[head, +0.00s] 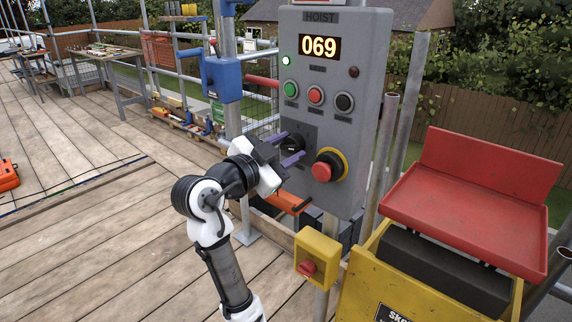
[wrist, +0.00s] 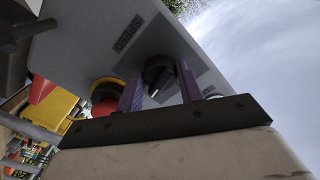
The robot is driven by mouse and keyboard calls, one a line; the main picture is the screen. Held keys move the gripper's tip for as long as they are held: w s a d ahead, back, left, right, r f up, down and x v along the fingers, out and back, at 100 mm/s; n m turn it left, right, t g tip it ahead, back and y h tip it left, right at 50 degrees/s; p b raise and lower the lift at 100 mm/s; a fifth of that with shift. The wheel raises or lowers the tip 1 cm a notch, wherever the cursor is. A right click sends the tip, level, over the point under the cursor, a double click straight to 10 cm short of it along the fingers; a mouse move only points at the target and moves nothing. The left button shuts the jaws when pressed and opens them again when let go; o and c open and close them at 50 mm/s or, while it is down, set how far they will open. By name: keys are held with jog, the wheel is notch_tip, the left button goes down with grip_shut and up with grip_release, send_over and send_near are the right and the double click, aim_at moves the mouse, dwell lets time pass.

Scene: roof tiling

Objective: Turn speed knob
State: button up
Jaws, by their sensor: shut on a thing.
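The grey hoist control panel (head: 333,70) stands in front of me, and its display (head: 319,47) reads 069. The black speed knob (head: 291,143) sits on a dark plate at the panel's lower left. It also shows in the wrist view (wrist: 158,73), with a light pointer line on its face. My gripper (head: 286,149) reaches it from the lower left. In the wrist view the two purple fingers (wrist: 160,88) stand on either side of the knob, shut on it. Part of the knob is hidden by the fingers in the head view.
A red emergency button on a yellow collar (head: 329,165) sits right of the knob, close to my gripper. Green, red and black buttons (head: 316,95) are above it. A yellow switch box (head: 317,258) and a red tray (head: 480,190) are lower right.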

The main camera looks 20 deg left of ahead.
jog(key=shift+f+m+b, duration=0.1)
jog(key=shift+m+b, duration=1)
jog(key=shift+b, duration=0.05)
jog(key=o, duration=1)
jog(key=b+v, duration=0.2)
jog(key=v, duration=1.2)
jog(key=shift+r, duration=0.2)
jog(key=shift+w, duration=0.1)
